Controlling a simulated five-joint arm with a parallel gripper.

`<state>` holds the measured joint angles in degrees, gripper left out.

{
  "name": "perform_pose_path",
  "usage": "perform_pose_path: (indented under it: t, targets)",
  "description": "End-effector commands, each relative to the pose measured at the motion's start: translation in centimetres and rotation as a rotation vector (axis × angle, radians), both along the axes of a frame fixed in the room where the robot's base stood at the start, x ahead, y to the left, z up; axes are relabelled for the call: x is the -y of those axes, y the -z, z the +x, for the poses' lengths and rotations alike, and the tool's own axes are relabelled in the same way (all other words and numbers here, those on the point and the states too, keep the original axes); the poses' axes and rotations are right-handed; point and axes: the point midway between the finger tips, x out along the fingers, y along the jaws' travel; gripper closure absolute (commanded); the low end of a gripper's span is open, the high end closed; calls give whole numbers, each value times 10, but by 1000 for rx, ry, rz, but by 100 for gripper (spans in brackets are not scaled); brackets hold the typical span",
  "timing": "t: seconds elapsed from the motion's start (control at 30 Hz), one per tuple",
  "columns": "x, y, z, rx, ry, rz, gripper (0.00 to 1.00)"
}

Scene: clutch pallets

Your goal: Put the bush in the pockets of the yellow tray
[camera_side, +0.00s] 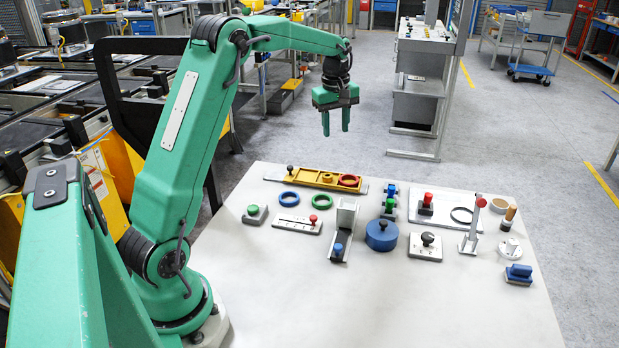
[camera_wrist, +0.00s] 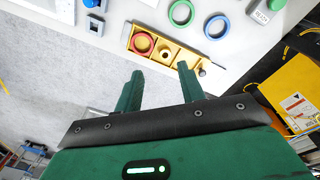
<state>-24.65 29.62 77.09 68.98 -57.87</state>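The yellow tray (camera_side: 310,177) lies at the table's back edge; it also shows in the wrist view (camera_wrist: 175,65). A red ring (camera_wrist: 143,43) sits in one end pocket and a small tan ring-like piece (camera_wrist: 165,52) in the middle pocket. The other end pocket (camera_wrist: 187,61) looks empty. A blue ring (camera_side: 289,198) and a green ring (camera_side: 320,201) lie flat on the table in front of the tray. I cannot tell for sure which piece is the bush. My gripper (camera_side: 336,122) is open and empty, high above and beyond the tray, fingers pointing down.
A dark knob (camera_side: 290,169) stands at the tray's left end. The front of the table (camera_side: 400,310) is clear.

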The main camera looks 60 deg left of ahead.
Motion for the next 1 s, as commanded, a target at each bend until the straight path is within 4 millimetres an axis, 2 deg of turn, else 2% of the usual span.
perform_pose_path:
  t: [0.03, 0.2, 0.5, 0.7, 1.0]
  targets:
    - [13, -12, -6, 15, 49, 9, 61]
    - [49, -40, -27, 54, 214, 40, 61]
    - [107, -75, -76, 120, 498, 100, 61]
    - [141, -87, -115, 165, 687, 147, 61]
    - [184, -87, -177, 228, 966, 226, 61]
